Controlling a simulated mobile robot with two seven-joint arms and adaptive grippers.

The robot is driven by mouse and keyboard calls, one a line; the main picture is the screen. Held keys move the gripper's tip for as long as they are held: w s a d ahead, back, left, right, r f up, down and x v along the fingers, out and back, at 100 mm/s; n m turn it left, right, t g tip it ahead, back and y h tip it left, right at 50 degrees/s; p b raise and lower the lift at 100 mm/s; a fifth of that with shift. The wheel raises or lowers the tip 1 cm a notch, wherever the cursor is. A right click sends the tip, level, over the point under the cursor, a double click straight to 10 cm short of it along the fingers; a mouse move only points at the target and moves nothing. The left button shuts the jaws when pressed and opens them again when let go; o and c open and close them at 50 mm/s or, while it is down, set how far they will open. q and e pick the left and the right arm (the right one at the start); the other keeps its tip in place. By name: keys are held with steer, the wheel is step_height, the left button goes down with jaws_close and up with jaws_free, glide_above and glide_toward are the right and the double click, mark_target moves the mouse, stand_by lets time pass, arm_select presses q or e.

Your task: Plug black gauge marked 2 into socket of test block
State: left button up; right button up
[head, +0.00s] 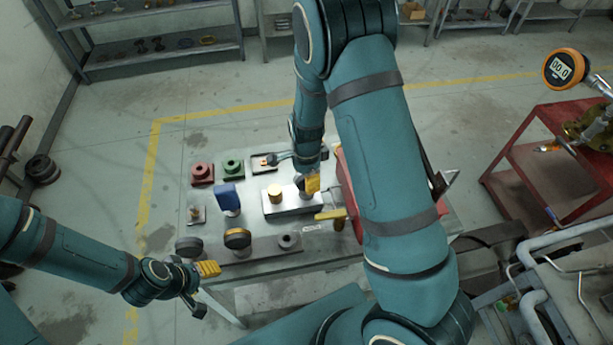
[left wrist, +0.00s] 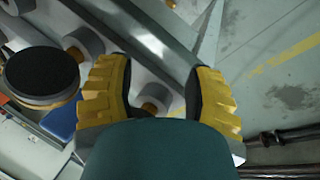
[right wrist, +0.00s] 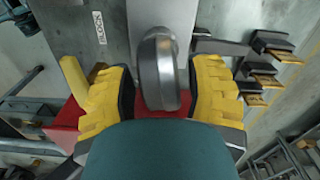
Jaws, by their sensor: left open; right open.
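The pale test block (head: 285,207) stands mid-table with a yellow cap on top. At its right end a dark rounded gauge (head: 301,181) stands beside my right gripper (head: 313,183). The right wrist view shows a grey rounded body (right wrist: 158,68) between the open fingers of that gripper (right wrist: 160,95). In front, a dark gauge with a brass rim (head: 237,238) and another dark gauge (head: 189,246) sit along a grey rack (head: 265,247). No number 2 is legible. My left gripper (head: 203,287) is open and empty, left of the table's front edge.
A blue gauge (head: 228,197), a red flanged part (head: 202,172) and a green one (head: 233,167) stand on the table's left. A red cart (head: 530,150) stands at right with an orange digital gauge (head: 563,69) above. My right arm hides the table's right part.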

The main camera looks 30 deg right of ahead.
step_height(320, 180, up, 12)
steer(key=shift+r, duration=0.1)
stand_by(0.5)
stand_by(0.5)
